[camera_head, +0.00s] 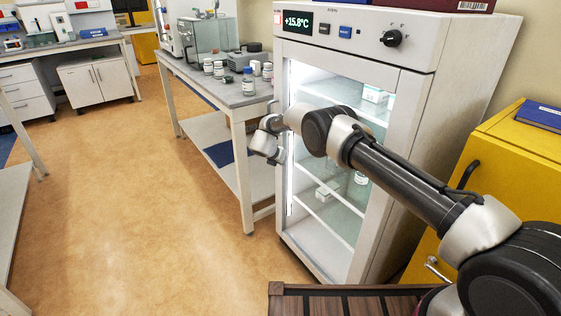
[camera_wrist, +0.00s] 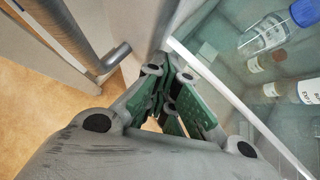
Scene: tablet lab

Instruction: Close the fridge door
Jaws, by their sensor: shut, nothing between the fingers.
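The fridge (camera_head: 410,110) is a tall light-grey cabinet with a lit display and a knob on top. Its glass-fronted door (camera_head: 397,130) covers the lit shelves; I cannot tell whether it is fully shut or slightly ajar. A grey bar handle (camera_wrist: 117,55) shows left of my fingers in the wrist view. My gripper (camera_head: 270,154) is at the left edge of the fridge front, with my arm crossing the glass.
A lab table (camera_head: 243,111) with several bottles stands close left of the fridge. A yellow cabinet (camera_head: 500,190) stands to its right. A brown slatted surface (camera_head: 345,303) lies at the near edge. The floor (camera_head: 130,190) on the left is clear.

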